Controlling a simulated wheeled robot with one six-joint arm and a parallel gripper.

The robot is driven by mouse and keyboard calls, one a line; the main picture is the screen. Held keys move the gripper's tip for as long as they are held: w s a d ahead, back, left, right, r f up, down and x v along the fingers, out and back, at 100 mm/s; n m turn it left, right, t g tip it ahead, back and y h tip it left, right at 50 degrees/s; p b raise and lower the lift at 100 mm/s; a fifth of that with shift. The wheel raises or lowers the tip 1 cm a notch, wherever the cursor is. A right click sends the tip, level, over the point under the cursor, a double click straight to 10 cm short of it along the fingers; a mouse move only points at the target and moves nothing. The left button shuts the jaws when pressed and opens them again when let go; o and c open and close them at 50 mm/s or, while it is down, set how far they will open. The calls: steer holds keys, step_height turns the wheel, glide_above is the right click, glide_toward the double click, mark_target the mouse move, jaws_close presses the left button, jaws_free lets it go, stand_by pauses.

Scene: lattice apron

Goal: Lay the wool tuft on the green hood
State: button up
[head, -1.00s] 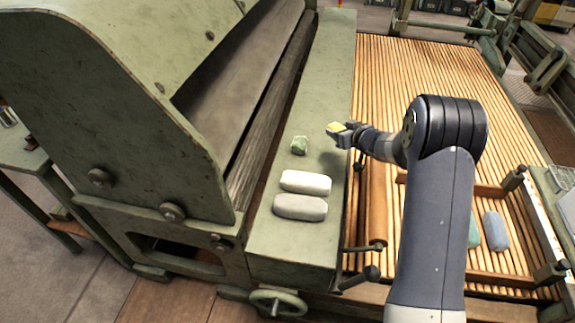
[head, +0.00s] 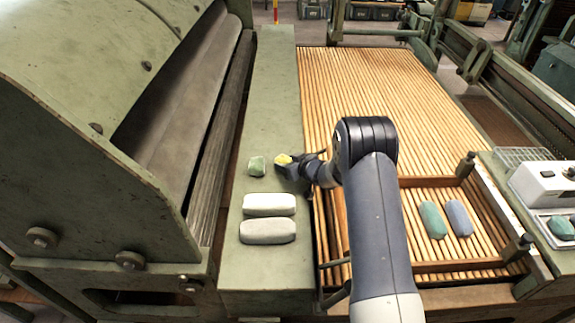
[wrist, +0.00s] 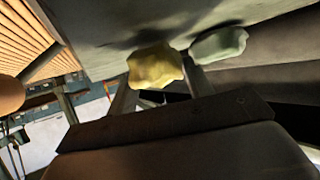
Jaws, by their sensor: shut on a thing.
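My gripper (head: 285,161) is shut on a yellow, lumpy wool tuft (head: 283,159). The wrist view shows the tuft (wrist: 154,66) between the two fingers. The gripper is over the flat green ledge, near its right edge; the gap below the tuft is hard to judge. A green lump (head: 256,165) lies on the ledge just left of the tuft; it also shows beside the right finger in the wrist view (wrist: 219,45). The large curved green hood (head: 75,75) of the machine rises at the left, across a dark roller slot.
A white roll (head: 269,204) and a grey roll (head: 267,231) lie on the green ledge (head: 272,100), whose far part is bare. Right of it is a slatted wooden bed (head: 380,80) with a frame around a green (head: 433,220) and a blue (head: 458,218) piece.

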steer(key=shift+f, duration=0.15)
steer(key=shift+f, duration=0.15)
steer(key=o, duration=1)
steer(key=shift+c, duration=0.2)
steer(key=shift+r, duration=0.2)
steer(key=v, duration=1.2)
